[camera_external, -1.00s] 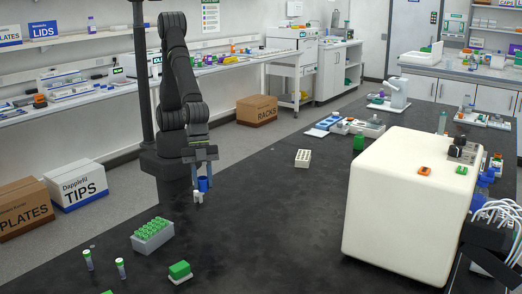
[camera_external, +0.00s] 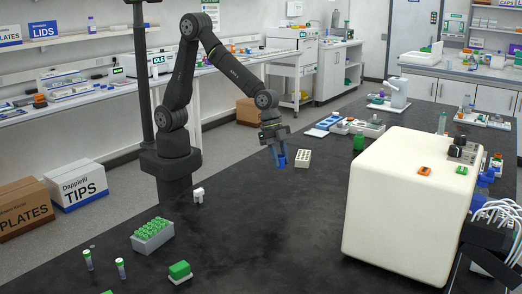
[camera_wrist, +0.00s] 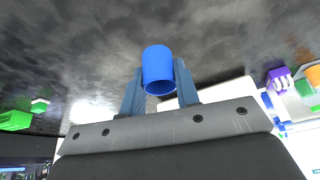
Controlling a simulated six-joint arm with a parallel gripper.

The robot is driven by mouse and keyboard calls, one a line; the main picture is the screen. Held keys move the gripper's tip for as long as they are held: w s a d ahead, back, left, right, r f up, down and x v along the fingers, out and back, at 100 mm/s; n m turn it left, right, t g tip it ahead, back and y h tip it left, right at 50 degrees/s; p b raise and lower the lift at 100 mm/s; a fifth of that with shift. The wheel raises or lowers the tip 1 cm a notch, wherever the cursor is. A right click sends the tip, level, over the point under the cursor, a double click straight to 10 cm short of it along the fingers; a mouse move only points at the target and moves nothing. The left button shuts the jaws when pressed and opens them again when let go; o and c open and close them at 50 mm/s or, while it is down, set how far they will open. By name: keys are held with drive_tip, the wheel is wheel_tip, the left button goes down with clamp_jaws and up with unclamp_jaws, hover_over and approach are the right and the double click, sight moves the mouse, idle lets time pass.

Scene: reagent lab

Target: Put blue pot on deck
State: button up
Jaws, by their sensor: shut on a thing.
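The blue pot (camera_external: 282,163) is a small round blue cup, and it hangs in my gripper (camera_external: 281,155) above the black bench, left of the white rack. In the wrist view the blue pot (camera_wrist: 158,66) sits between the two blue-grey fingers of my gripper (camera_wrist: 159,86), which press on its sides. The pot appears upright in the external view. I cannot tell for certain which surface is the deck; a large cream machine (camera_external: 392,205) with a flat top stands to the right.
A white rack (camera_external: 303,158) with holes stands just right of the pot. A white holder (camera_external: 198,195) stands near my base. A grey rack of green-capped tubes (camera_external: 152,240) is front left. The middle of the black bench is clear.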

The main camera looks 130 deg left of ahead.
drive_tip(key=s+d+m+h, duration=0.1)
drive_tip(key=s+d+m, duration=0.1)
drive_tip(key=s+d, duration=0.65)
drive_tip(key=s+d+m+g, duration=0.15)
drive_tip(key=s+d, duration=0.25)
drive_tip(key=d, duration=0.9)
drive_tip(key=s+d+m+h, duration=0.1)
drive_tip(key=s+d+m, duration=0.1)
drive_tip(key=s+d, duration=0.6)
hover_over(213, 220)
drive_tip(key=a, duration=0.1)
drive_tip(key=f, duration=0.4)
drive_tip(key=s+f, duration=0.1)
drive_tip(key=f, duration=0.2)
drive_tip(key=shift+f, duration=1.95)
drive_tip(key=shift+f, duration=0.1)
drive_tip(key=o, duration=1)
drive_tip(key=shift+o, duration=0.2)
drive_tip(key=v, duration=1.1)
drive_tip(key=shift+r, duration=0.2)
drive_tip(key=shift+o, duration=0.4)
drive_tip(key=shift+s+r, duration=0.25)
drive_tip(key=shift+r, duration=0.1)
